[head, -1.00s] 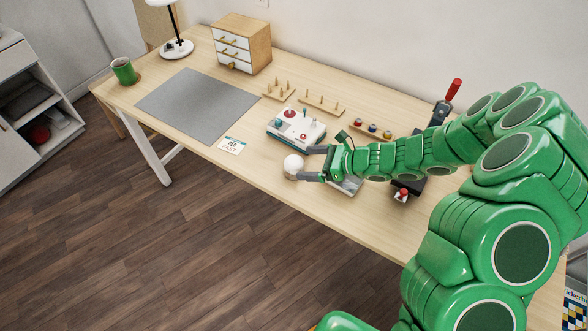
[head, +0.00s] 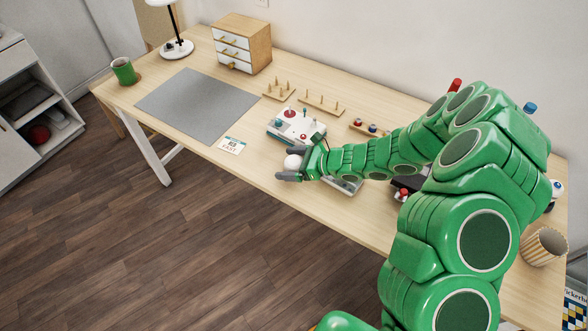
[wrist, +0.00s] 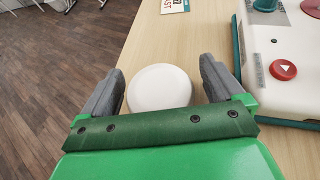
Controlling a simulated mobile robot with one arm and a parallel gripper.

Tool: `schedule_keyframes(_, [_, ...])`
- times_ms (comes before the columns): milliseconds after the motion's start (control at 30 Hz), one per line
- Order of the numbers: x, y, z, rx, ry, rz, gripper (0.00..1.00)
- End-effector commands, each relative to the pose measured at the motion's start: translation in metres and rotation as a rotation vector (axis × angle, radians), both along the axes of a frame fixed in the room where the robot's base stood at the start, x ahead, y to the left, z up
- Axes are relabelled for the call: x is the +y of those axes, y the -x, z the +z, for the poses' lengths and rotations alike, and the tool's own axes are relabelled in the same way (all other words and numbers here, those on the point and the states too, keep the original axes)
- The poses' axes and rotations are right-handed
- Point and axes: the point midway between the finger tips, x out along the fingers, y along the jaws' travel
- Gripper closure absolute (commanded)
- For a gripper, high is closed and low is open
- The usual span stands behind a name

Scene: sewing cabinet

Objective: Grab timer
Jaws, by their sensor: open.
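The timer appears to be the round white object (head: 292,162) near the front edge of the table. In the wrist view it is a plain white disc (wrist: 160,87), and no markings show on it. My gripper (head: 287,163) is open, with one dark grey finger on each side of the white object. In the wrist view the object lies between the fingers of my gripper (wrist: 161,75), with a visible gap on the right and a narrower one on the left. Its lower edge is hidden by the green gripper body.
A white and teal device (head: 297,125) with knobs and a red button (wrist: 283,70) stands close to the right finger. A small card (head: 232,145) lies beyond. A grey mat (head: 197,105), a drawer box (head: 241,43) and peg racks (head: 321,104) are farther back.

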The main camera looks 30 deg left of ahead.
Motion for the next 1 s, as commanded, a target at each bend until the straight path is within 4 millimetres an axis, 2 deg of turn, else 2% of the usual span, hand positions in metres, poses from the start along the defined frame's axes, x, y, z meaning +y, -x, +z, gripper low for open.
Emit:
schedule_keyframes(133, [0.0065,0.0018,-0.0025,-0.001,0.000,0.002,0.05])
schedule_keyframes(400, [0.0072,0.0019,-0.0027,-0.001,0.000,0.000,0.05])
schedule_keyframes(800, [0.0070,0.0020,-0.0027,-0.001,0.000,0.001,0.66])
schedule_keyframes(1000, [0.0070,0.0020,-0.0026,-0.001,0.000,0.000,0.67])
